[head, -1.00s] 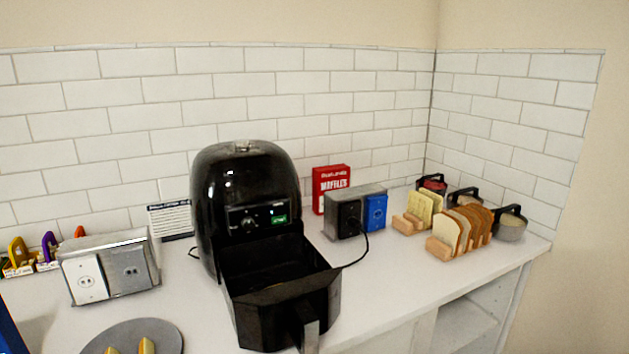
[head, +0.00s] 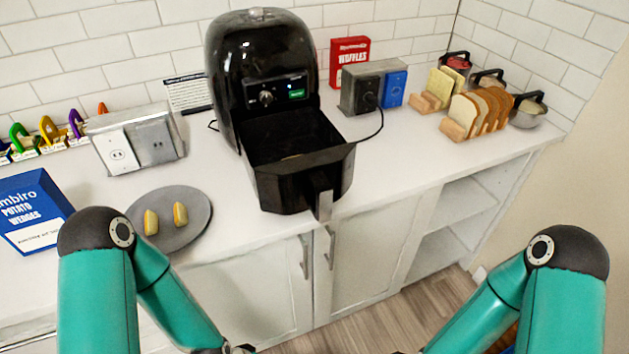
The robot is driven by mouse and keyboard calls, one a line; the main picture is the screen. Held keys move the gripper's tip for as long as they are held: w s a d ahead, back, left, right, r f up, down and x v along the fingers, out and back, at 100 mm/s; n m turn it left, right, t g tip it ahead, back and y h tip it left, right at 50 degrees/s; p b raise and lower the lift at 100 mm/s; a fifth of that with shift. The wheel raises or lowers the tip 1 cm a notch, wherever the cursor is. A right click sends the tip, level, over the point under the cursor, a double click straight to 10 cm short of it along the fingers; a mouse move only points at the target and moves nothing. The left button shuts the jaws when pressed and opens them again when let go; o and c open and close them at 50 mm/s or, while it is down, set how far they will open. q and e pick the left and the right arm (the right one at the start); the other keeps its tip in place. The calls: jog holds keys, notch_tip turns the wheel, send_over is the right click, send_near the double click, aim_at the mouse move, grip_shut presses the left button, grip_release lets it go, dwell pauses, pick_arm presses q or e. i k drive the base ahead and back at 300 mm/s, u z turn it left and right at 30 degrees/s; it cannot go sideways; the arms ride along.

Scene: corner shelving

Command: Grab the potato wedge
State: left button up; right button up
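Two yellow potato wedges lie apart on a round grey plate (head: 190,235) at the left of the counter. One potato wedge (head: 151,222) is on the left of the plate and the other potato wedge (head: 180,214) is to its right. Both my teal arms reach down toward the bottom edge of the head view. Neither set of gripper fingers can be made out, so I cannot see any hold on a wedge.
A black air fryer (head: 262,75) stands mid-counter with its basket (head: 300,187) pulled out toward the front edge. A blue potato wedges box (head: 30,212) is left of the plate. Outlet boxes (head: 140,138), bread racks (head: 480,112) and a red waffles box (head: 349,62) stand farther back.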

aim_at(151, 219)
jog(key=z, duration=1.9)
jog(key=i, duration=0.1)
jog(key=u, duration=2.95)
jog(key=k, duration=1.35)
jog(key=u, duration=0.45)
jog(key=i, duration=1)
jog(key=z, duration=0.1)
